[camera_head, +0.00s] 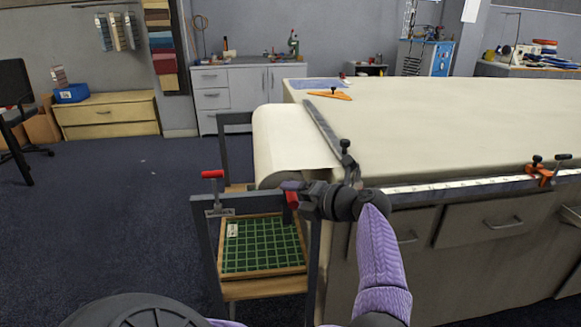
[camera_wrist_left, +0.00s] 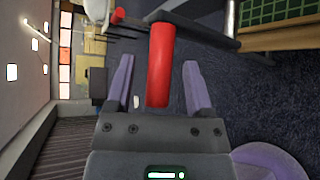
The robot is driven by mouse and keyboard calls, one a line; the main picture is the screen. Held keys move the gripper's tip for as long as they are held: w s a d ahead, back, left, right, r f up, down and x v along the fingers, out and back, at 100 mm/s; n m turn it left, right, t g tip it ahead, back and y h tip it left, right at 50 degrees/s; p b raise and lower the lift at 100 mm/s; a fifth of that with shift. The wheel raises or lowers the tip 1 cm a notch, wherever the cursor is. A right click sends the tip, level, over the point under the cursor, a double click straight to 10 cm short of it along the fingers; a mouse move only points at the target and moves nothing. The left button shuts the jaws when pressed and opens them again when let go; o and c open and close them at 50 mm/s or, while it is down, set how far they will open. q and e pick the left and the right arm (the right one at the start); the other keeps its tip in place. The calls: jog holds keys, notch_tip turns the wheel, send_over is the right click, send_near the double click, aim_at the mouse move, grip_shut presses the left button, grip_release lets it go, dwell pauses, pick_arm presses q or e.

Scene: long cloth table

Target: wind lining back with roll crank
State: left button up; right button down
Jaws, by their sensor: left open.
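The lining (camera_head: 440,115) is a cream cloth spread over the long table. It runs onto the roll (camera_head: 277,145) at the table's left end. The crank's red handle (camera_head: 291,188) shows at the tip of my left gripper (camera_head: 300,194), in front of the roll. In the left wrist view the red handle (camera_wrist_left: 160,60) lies between the two purple fingers of my left gripper (camera_wrist_left: 161,82). The fingers are open, with a gap on each side of the handle. The crank's arm is mostly hidden behind the gripper in the head view. My right gripper is out of view.
A green gridded board (camera_head: 262,246) lies below the roll. A metal bar (camera_head: 322,130) crosses the cloth, and an orange clamp (camera_head: 541,174) holds the front edge rail.

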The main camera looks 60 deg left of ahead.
pick_arm(q)
jog(key=p+v, duration=0.1)
jog(key=v, duration=0.7)
jog(key=shift+d+r, duration=0.2)
jog(key=shift+d, duration=0.1)
jog(key=shift+w, duration=0.1)
